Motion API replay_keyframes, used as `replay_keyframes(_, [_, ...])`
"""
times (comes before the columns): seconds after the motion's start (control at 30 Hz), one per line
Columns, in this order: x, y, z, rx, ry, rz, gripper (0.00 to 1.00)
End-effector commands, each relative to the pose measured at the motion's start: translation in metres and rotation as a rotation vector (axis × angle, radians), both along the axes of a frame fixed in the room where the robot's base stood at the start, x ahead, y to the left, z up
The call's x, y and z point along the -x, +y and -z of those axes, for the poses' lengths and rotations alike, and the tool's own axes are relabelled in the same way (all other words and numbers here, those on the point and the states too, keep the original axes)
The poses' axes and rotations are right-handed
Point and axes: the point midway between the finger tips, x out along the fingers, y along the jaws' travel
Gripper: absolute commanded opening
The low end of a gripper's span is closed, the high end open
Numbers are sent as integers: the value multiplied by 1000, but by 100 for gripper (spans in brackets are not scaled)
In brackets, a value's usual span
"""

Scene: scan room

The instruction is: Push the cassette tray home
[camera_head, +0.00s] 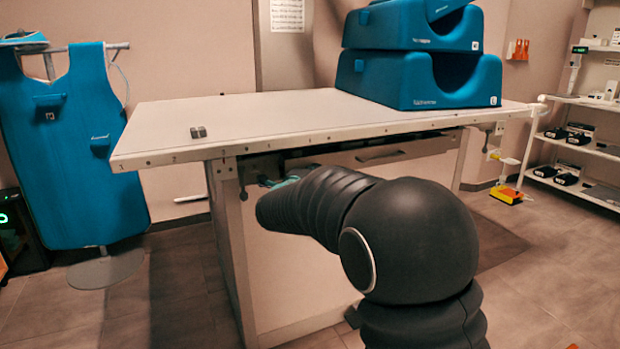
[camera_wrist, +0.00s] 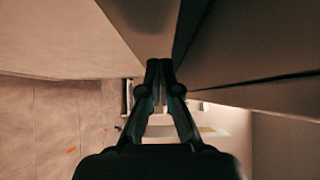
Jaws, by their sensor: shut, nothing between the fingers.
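The cassette tray (camera_head: 405,150) shows as a pale front with a dark handle, under the tabletop of the white table (camera_head: 240,112). A dark gap runs between it and the tabletop. How far it stands out I cannot tell. My gripper (camera_wrist: 159,66) is shut and empty in the wrist view, its fingertips close to a brown surface and a dark gap beside it. Whether they touch is unclear. In the head view my dark arm hides most of the gripper, which is near the table's left front, below the top.
Blue positioning blocks (camera_head: 425,80) are stacked at the table's back right. A small grey object (camera_head: 198,132) lies on the left of the top. A blue apron (camera_head: 75,150) hangs on a stand at left; a white shelf (camera_head: 585,150) is at right.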

Motion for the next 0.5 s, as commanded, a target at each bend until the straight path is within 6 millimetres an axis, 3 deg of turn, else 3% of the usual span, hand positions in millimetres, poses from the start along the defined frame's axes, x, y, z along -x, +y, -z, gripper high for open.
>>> replay_keyframes(0.2, [-22,10,0,0,1,-3,0])
replay_keyframes(0.5, [-28,13,0,0,1,-3,0])
